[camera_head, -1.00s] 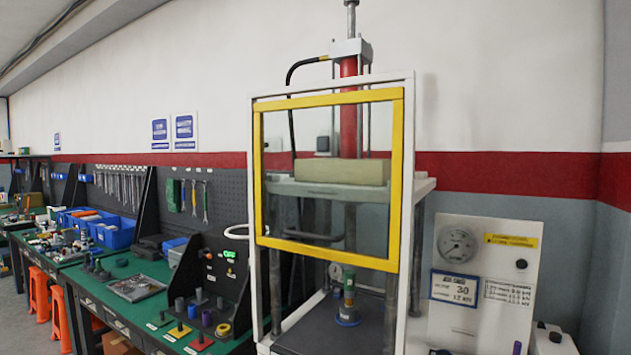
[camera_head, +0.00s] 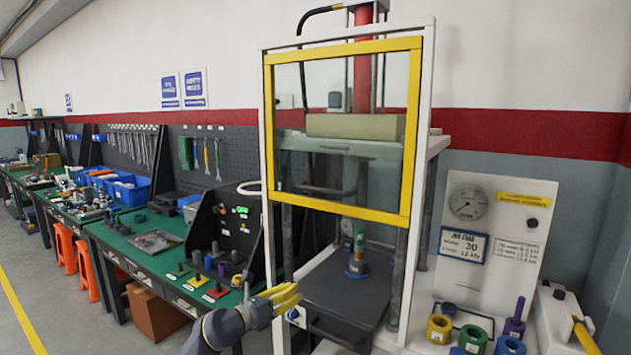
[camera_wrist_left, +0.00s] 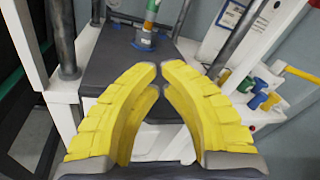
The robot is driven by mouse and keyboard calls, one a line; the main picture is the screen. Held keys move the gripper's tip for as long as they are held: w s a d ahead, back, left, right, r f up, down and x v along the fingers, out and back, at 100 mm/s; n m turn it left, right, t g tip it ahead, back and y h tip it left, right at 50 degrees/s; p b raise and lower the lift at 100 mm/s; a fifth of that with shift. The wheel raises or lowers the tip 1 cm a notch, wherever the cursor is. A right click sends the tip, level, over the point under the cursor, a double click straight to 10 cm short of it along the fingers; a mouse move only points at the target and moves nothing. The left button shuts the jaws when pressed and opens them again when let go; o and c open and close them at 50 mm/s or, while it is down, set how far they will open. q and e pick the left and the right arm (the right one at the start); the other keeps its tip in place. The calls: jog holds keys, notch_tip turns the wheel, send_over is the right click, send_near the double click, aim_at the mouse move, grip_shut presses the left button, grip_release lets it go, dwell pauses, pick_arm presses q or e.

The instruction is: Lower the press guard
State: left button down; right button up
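The press guard (camera_head: 412,130) is a clear pane in a yellow frame on the white-framed press. It sits high, and the space below its bottom bar is open. A dark handle bar (camera_head: 335,190) shows through or at the lower pane. My left gripper (camera_head: 298,289) is in front of the press, low and left of the guard, not touching it. Its yellow fingers also show in the left wrist view (camera_wrist_left: 160,66), tips nearly together with nothing held between them. My right gripper is out of view.
A dark lower plate (camera_head: 340,285) in the press carries a small blue-based fitting (camera_head: 357,268). A gauge panel (camera_head: 490,230) and several coloured rings stand at the right. A green workbench (camera_head: 140,250) with tools runs along the left.

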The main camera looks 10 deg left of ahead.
pick_arm(q)
jog(key=s+d+r+n+t+h, duration=0.1)
jog(key=s+d+r+n+h, duration=0.2)
jog(key=r, duration=0.5)
jog(key=d+r+n+t+h, duration=0.2)
jog(key=r+n+h, duration=0.1)
jog(key=r+n, duration=0.35)
jog(key=s+d+r+n+t+h, duration=0.15)
jog(key=r+n, duration=0.25)
jog(key=r, duration=0.4)
jog(key=w+a+r+n+t+y, duration=0.1)
jog(key=a+r+n+t+y, duration=0.15)
jog(key=n, duration=0.75)
jog(key=a+r+n+t+y, duration=0.1)
jog(key=r+n+t+y, duration=0.2)
jog(key=n, duration=0.7)
jog(key=w+d+r+t, duration=0.1)
jog(key=w+d+r, duration=0.2)
jog(key=w, duration=0.3)
jog(key=shift+w, duration=0.35)
jog(key=shift+f, duration=0.15)
